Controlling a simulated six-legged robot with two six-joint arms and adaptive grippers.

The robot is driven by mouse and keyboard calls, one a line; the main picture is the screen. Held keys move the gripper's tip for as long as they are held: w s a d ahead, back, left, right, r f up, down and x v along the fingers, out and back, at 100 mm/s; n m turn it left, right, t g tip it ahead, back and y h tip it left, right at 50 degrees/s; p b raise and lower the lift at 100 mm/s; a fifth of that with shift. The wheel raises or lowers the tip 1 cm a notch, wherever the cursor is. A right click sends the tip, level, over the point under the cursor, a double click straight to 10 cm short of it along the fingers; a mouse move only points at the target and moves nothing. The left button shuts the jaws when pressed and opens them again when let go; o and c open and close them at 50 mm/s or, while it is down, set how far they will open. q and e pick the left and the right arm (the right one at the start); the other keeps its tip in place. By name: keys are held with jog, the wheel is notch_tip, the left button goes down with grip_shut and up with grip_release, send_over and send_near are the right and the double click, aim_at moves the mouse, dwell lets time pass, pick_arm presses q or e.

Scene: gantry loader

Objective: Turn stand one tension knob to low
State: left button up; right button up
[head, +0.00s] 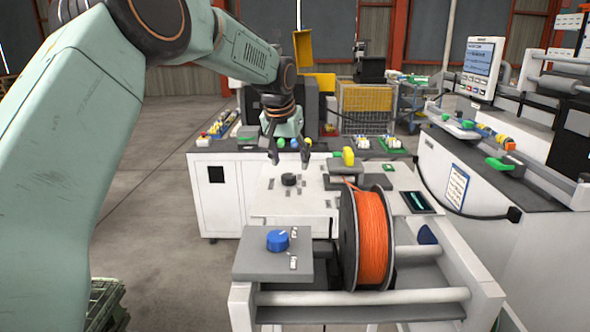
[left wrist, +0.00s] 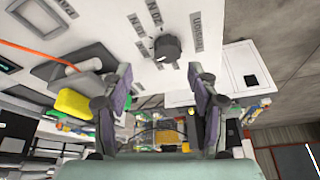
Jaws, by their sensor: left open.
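A black round tension knob (head: 288,179) sits on the white sloped panel (head: 265,205) of the stand, with small printed labels around it. In the left wrist view the knob (left wrist: 167,46) shows near the top, with a pointer mark and labels, one appearing to read TENSION upside down. My left gripper (head: 289,160) is open and empty, its fingers pointing down above and behind the knob, apart from it. In the left wrist view the two fingers (left wrist: 160,80) stand apart, with the knob beyond their tips. My right gripper is not in view.
A spool of orange line (head: 374,240) stands right of the panel, its line running to a yellow-topped part (head: 348,156). A blue knob (head: 278,240) sits on a grey plate in front. A console with a screen (head: 482,57) is at right. Open floor lies left.

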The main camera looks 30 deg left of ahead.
aim_at(286, 175)
pick_arm(q)
jog(key=a+f, duration=0.2)
jog(key=w+f, duration=0.1)
jog(key=f, duration=0.1)
jog(key=shift+a+p, duration=0.35)
jog(key=shift+a, duration=0.05)
jog(key=shift+d+f, duration=0.1)
jog(key=shift+f, duration=0.15)
jog(key=shift+d, duration=0.35)
jog(key=shift+w+d, duration=0.3)
jog(key=shift+d, duration=0.35)
jog(key=shift+w, duration=0.1)
jog(key=shift+a+f, duration=0.2)
jog(key=shift+a, duration=0.15)
jog(key=shift+c, duration=0.6)
jog(key=shift+a+f, duration=0.15)
jog(key=shift+a, duration=0.4)
jog(key=shift+c, duration=2.2)
jog(key=shift+d+r, duration=0.25)
jog(key=shift+d, duration=0.35)
jog(key=shift+c, duration=2.2)
jog(key=shift+a, duration=0.35)
jog(key=shift+c, duration=0.9)
jog(key=shift+d, duration=0.1)
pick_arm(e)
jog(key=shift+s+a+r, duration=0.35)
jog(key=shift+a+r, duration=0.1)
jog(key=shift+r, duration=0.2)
